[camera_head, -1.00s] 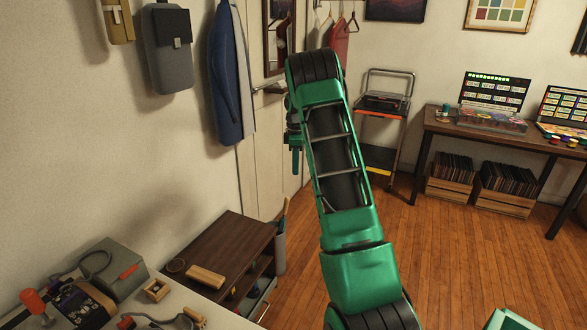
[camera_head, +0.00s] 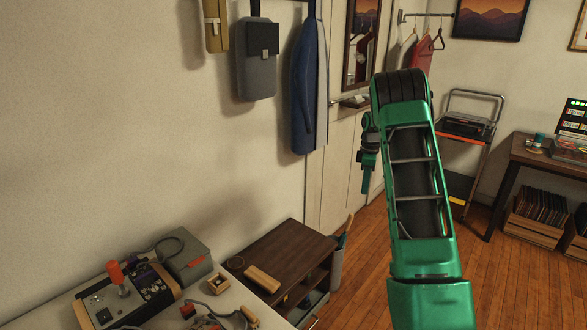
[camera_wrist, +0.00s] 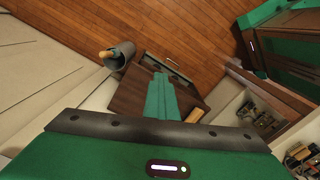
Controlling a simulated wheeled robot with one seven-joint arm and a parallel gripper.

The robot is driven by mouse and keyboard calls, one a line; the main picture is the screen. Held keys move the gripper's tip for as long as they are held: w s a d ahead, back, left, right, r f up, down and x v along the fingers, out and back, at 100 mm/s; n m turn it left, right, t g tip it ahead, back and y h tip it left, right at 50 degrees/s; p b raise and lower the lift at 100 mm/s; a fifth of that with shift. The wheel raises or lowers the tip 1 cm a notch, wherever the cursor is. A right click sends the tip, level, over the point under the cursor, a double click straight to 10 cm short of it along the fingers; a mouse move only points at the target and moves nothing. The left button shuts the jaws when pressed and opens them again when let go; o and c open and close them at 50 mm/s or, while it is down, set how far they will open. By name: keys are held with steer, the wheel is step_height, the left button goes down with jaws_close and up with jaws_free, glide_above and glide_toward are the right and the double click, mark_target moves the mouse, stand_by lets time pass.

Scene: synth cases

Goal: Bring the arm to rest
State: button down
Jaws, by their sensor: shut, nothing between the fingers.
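My green arm rises through the right half of the head view, and its far end bends down beside the door. My gripper (camera_head: 366,190) hangs there, pointing down, small and partly behind the arm. In the wrist view my gripper (camera_wrist: 160,78) shows its two green fingers closed together with nothing between them. Below it in that view is the low dark wood cabinet (camera_wrist: 128,100), with clear air between as far as I can tell. The same cabinet (camera_head: 290,246) stands against the left wall in the head view.
A pale worktop (camera_head: 236,298) with a control box (camera_head: 120,300) and tools fills the lower left. A grey bin (camera_head: 336,268) stands beside the cabinet. A trolley (camera_head: 465,130) stands at the back; wooden floor (camera_head: 510,285) is open at right.

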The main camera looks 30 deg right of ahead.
steer(key=shift+r, duration=0.1)
steer(key=s+a+r+m, duration=0.4)
steer(key=s+a+r, duration=0.3)
steer(key=s, duration=0.3)
steer(key=s+a+r+m, duration=0.5)
steer(key=s+a+r, duration=0.2)
steer(key=s+a, duration=0.15)
steer(key=s+a+f+m, duration=0.1)
steer(key=s+a+m, duration=0.2)
steer(key=s, duration=0.9)
steer(key=s+a+f+m, duration=0.2)
steer(key=s+a, duration=0.6)
steer(key=s, duration=0.5)
steer(key=shift+a+f+m, duration=0.15)
steer(key=shift+m, duration=0.75)
steer(key=shift+w+f, duration=0.25)
steer(key=shift+w, duration=0.35)
